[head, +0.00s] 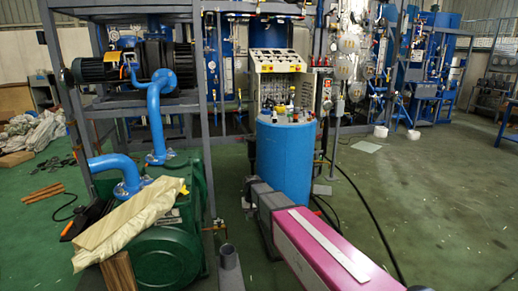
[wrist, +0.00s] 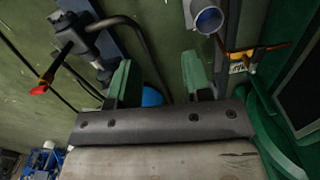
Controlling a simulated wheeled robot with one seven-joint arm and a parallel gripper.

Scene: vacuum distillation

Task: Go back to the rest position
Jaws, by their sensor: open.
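My gripper (wrist: 155,74) shows in the wrist view with its two green-tipped fingers spread apart. Nothing is held between them. A small blue rounded shape (wrist: 152,97) shows beyond the gap, apart from the fingers. I cannot make out my gripper in the head view, and the rest position has no visible marker.
In the head view, a blue drum (head: 284,160) stands before a control panel (head: 278,62). A green machine (head: 172,250) is at left and a magenta box (head: 310,250) lies low. An open pipe (wrist: 208,19) and red-handled valve (wrist: 38,90) show. Floor (head: 440,190) at right is largely clear.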

